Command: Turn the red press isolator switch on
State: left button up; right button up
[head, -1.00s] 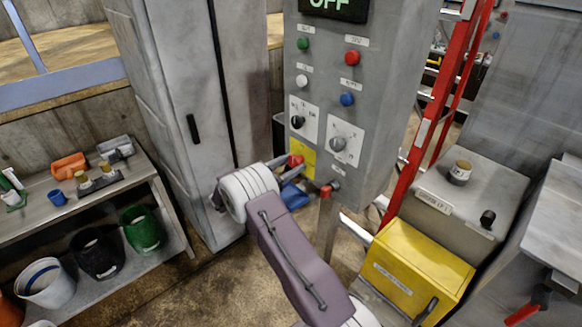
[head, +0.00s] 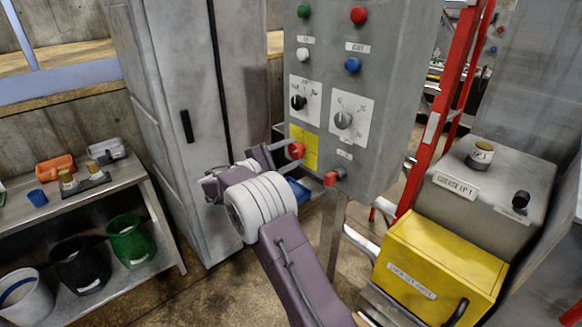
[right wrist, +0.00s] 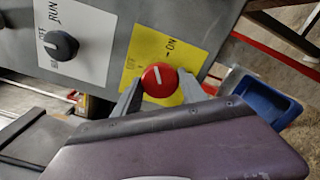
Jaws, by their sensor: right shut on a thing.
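The red press isolator switch (head: 296,151) is a round red knob on a yellow plate (head: 311,146), low on the grey control panel. In the right wrist view the red knob (right wrist: 159,79) has a white pointer line that points roughly up, and "ON" is printed above it on the yellow plate (right wrist: 172,45). My right gripper (head: 287,160) reaches the knob from the left and is shut on it. In the right wrist view its two fingers (right wrist: 159,92) stand on either side of the knob. My left gripper is not in view.
A black selector knob (head: 298,102) and a grey one (head: 343,120) sit above on the panel. A blue bin (right wrist: 264,100) lies close by. A yellow box (head: 437,268) stands at right, a shelf (head: 170,225) at left.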

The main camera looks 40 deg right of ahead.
jog(key=m+b, duration=0.1)
jog(key=b, duration=0.1)
jog(key=m+b, duration=0.3)
jog(key=b, duration=0.1)
jog(key=shift+f+m+b, duration=0.3)
jog(key=shift+m+b, duration=0.05)
jog(key=shift+m, duration=0.05)
jog(key=shift+r+m+b, duration=0.2)
jog(key=shift+m+b, duration=0.8)
jog(key=shift+b, duration=0.1)
jog(key=o, duration=1.4)
jog(key=shift+c, duration=0.2)
jog(key=a, duration=0.9)
jog(key=shift+s, duration=0.4)
jog(key=shift+d+r, duration=0.1)
